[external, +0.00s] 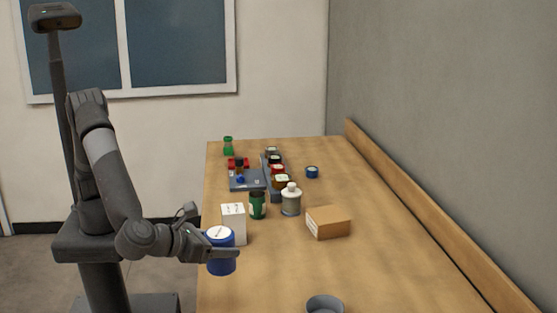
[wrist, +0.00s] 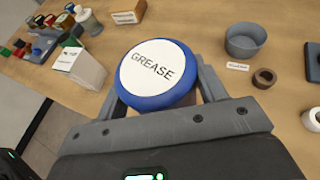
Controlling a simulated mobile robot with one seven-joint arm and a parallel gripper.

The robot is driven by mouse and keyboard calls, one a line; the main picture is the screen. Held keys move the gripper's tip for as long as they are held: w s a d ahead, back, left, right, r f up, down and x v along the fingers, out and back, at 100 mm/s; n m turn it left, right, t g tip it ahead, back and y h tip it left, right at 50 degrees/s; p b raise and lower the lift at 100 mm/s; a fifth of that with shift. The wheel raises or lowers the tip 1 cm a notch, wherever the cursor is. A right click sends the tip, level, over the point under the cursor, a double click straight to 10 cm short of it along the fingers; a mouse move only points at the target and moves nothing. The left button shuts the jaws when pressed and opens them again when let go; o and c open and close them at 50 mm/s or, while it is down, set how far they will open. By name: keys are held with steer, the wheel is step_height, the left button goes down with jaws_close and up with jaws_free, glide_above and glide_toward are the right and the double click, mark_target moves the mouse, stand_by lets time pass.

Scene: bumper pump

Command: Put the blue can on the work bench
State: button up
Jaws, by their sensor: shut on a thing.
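The blue can (external: 221,263) has a white lid marked GREASE. It also fills the middle of the wrist view (wrist: 157,72). My gripper (external: 222,249) is shut on the can, with one finger on each side of it. The can is upright or nearly so in the external view, at the left edge of the work bench (external: 380,255). Whether its bottom touches the bench top or hangs beside the edge, I cannot tell.
A white box (external: 233,222) stands just behind the can. A green can (external: 258,206), a white-capped bottle (external: 291,201) and a cardboard box (external: 328,222) stand beyond. A grey bowl (external: 325,304) is at the near end. Bare bench top lies between the bowl and cardboard box.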

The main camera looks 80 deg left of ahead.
steer(key=s+d, duration=0.4)
steer(key=s, duration=0.3)
steer(key=shift+m+t+h, duration=0.3)
steer(key=shift+m+h, duration=0.2)
steer(key=shift+w+a+f, duration=0.6)
steer(key=shift+w+f, duration=1.2)
steer(key=shift+w+a+f, duration=0.65)
steer(key=shift+w+f, duration=1.1)
steer(key=shift+w+a+f, duration=0.6)
steer(key=shift+w+f, duration=1.2)
steer(key=shift+f, duration=0.15)
steer(key=o, duration=1.3)
steer(key=shift+s+d+r, duration=0.15)
steer(key=shift+s+r, duration=0.05)
steer(key=shift+s, duration=0.1)
steer(key=v, duration=1.1)
steer(key=shift+s+r, duration=0.1)
